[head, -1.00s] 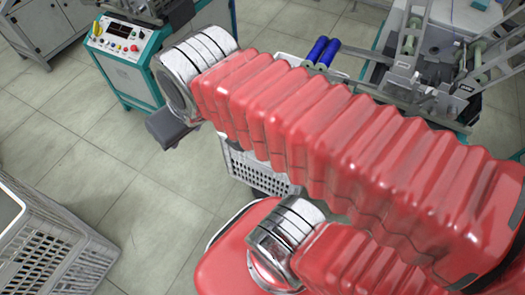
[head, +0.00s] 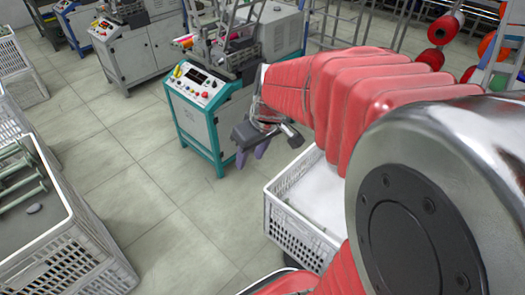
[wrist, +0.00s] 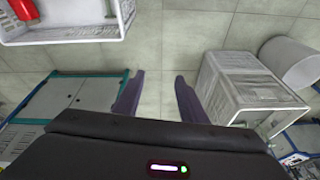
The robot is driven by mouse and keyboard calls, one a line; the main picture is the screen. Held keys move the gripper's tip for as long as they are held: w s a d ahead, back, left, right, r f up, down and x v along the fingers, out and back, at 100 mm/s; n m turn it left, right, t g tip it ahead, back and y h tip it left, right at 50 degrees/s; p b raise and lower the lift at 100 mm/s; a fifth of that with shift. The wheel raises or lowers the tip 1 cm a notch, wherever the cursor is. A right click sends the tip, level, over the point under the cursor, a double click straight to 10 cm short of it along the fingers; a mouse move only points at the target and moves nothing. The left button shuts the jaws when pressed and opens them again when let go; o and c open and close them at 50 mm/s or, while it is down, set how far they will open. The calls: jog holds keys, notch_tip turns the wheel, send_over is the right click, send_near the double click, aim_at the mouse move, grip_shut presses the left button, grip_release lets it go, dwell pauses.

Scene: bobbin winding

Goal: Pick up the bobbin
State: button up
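My gripper (head: 252,157) hangs over the floor in the head view, between the teal-framed winding machine (head: 205,115) and a white crate (head: 297,236). In the wrist view its two purple fingers (wrist: 158,98) stand apart with bare floor between them, so it is open and empty. I cannot tell which bobbin the task means. Dark red spools (head: 437,30) hang on a rack at the upper right. A red object (wrist: 28,9) lies in or over a crate at the wrist view's top left, cut by the frame edge; I cannot tell what it is.
A white crate (head: 75,262) at the left holds green-ended rods or empty spools (head: 22,187). More machines (head: 130,50) stand behind. The wrist view shows a grey-white crate (wrist: 245,92) and a pale cylinder (wrist: 290,62) at right. The tiled floor between is clear.

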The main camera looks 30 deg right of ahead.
jog(key=w+d+f+y, duration=0.1)
jog(key=w+d+f, duration=0.1)
jog(key=d+f, duration=0.7)
jog(key=w+d+f+y, duration=0.1)
jog(key=w+d+f, duration=0.1)
jog(key=d+f, duration=0.65)
jog(key=s+d+f, duration=0.3)
jog(key=d+f, duration=0.1)
jog(key=f, duration=0.3)
jog(key=s+d+f, duration=0.3)
jog(key=d+f, duration=0.1)
jog(key=f, duration=0.4)
jog(key=s+d+f, duration=0.3)
jog(key=d+f, duration=0.1)
jog(key=f, duration=0.4)
jog(key=shift+n+y, duration=0.3)
jog(key=shift+f, duration=0.2)
jog(key=x, duration=0.8)
jog(key=shift+w, duration=0.15)
jog(key=shift+f, duration=0.15)
jog(key=shift+a, duration=0.1)
